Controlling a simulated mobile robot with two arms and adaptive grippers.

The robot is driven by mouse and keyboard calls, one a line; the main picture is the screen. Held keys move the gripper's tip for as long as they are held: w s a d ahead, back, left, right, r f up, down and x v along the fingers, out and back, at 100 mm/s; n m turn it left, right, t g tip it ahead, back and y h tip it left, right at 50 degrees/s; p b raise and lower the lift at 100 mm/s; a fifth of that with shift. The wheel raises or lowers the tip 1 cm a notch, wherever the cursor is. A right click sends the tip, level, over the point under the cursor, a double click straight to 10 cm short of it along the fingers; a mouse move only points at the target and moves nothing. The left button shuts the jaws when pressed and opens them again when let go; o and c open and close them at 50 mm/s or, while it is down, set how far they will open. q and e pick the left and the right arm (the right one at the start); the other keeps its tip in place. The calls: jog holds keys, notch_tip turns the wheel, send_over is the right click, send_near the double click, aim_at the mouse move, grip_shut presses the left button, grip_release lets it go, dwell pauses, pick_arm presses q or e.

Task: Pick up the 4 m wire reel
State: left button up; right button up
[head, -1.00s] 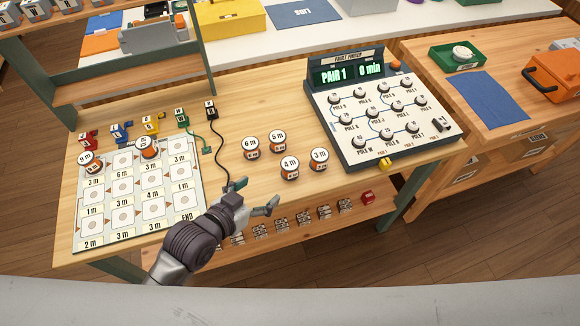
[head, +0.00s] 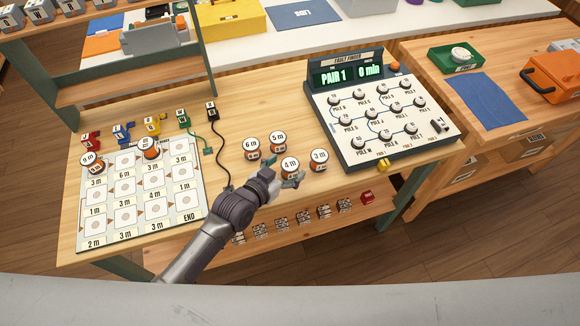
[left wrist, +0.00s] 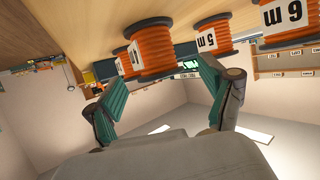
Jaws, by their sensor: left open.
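The 4 m wire reel (head: 290,167) stands on the wooden table, white-topped with an orange side. My left gripper (head: 292,184) is open and empty, just on the near side of this reel, its fingers pointing toward it. In the left wrist view, which is upside down, a large orange reel (left wrist: 151,48), seemingly the 4 m one, lies ahead between the open green-padded fingers (left wrist: 155,85). I cannot tell whether a finger touches it. My right gripper is not in view.
The 5 m reel (head: 278,141) and 6 m reel (head: 251,149) stand behind, and the 3 m reel (head: 318,160) is close on the right. The fault finder box (head: 380,115) is farther right. A grid board (head: 140,195) lies left. A black cable (head: 222,160) runs nearby.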

pick_arm(q)
jog(key=x, duration=0.2)
jog(key=shift+w+d+f, duration=0.1)
jog(key=shift+w+f, duration=0.05)
jog(key=shift+w, duration=0.1)
jog(key=c, duration=1.3)
